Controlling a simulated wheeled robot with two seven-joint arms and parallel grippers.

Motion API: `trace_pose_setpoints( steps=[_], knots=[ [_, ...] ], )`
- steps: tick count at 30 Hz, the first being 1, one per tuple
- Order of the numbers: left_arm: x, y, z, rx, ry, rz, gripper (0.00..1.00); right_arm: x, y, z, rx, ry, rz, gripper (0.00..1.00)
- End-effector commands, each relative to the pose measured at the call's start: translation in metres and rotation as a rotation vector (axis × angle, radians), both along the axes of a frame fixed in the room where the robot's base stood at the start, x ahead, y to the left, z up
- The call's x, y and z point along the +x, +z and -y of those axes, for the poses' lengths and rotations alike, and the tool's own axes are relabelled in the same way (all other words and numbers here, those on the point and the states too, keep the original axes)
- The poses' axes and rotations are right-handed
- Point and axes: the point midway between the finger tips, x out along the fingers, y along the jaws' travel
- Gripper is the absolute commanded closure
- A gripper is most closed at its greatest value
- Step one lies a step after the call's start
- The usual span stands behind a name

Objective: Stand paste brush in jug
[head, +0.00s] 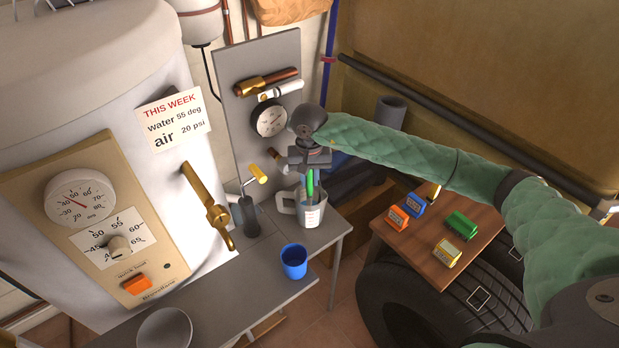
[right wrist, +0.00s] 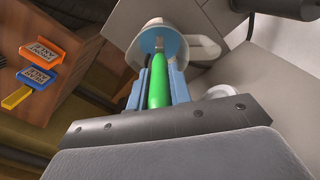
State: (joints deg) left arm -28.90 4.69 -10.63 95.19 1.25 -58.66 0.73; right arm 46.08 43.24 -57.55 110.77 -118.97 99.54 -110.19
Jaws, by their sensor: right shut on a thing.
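My right gripper (head: 309,170) is shut on the green handle of the paste brush (head: 310,186) and holds it upright above the jug (head: 313,236). The jug is grey with a white label and a handle on its left, and stands near the right end of the grey bench. In the right wrist view the green handle (right wrist: 158,82) lies between the blue fingers (right wrist: 157,92), and its far end lines up with the jug's mouth (right wrist: 147,43). The brush's lower end is hidden, so I cannot tell how deep it reaches. My left gripper is out of view.
A blue cup (head: 294,262) and a grey bowl (head: 164,329) stand on the bench (head: 232,293). A brown table (head: 408,246) with several coloured blocks stands to the right, above a tyre (head: 400,311).

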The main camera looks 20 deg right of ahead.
Motion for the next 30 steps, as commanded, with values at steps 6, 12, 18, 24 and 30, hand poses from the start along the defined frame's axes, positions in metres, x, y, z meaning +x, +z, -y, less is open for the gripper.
trace_pose_setpoints(
  steps=[6,12,18,24,30],
  knots=[
    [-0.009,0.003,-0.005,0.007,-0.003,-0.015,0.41,0.0,-0.002,0.0,0.0,0.0,0.0,1.0],
    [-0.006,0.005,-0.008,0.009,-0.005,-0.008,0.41,0.0,-0.002,0.0,0.0,0.0,0.0,1.0],
    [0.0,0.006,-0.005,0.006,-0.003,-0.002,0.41,0.0,-0.002,0.0,0.0,0.0,0.0,0.54],
    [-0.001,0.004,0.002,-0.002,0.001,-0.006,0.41,0.0,-0.002,0.0,0.0,0.0,0.0,0.54],
    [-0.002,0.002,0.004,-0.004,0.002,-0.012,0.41,0.001,0.002,0.0,0.001,0.0,0.001,0.54]
  ],
)
